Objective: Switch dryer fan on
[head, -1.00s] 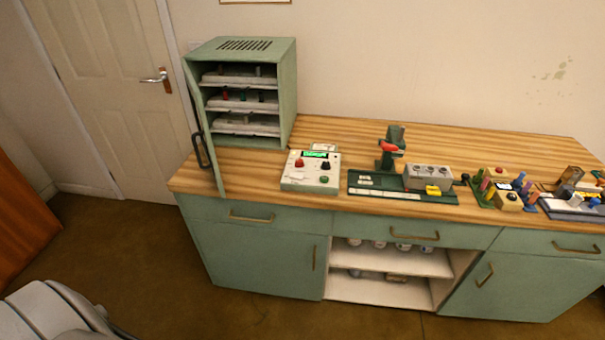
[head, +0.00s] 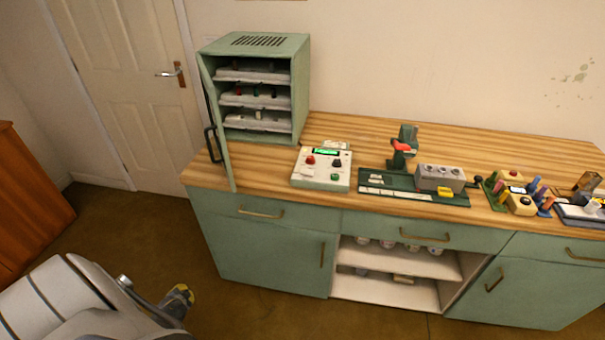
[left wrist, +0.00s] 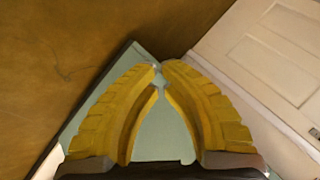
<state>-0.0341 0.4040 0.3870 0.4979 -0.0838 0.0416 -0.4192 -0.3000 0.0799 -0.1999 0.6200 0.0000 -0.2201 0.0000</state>
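The dryer cabinet (head: 255,47) is a pale green box at the left end of the counter. Its door (head: 217,125) stands open toward the front, and trays with small items show on its shelves. A pale control box (head: 321,183) sits to its right, with a red knob (head: 310,160), a dark knob (head: 336,163), a green button (head: 334,177) and a lit green display (head: 325,152). My left gripper (head: 180,298) is low in front of the cupboards, well apart from the box. In the left wrist view its yellow fingers (left wrist: 161,68) meet at the tips with nothing between.
A dark green tray (head: 385,192) with a grey block (head: 440,176) lies right of the control box. A stand with a red part (head: 402,147) is behind it. Small coloured items fill the counter's right end. The floor (head: 120,235) in front is clear.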

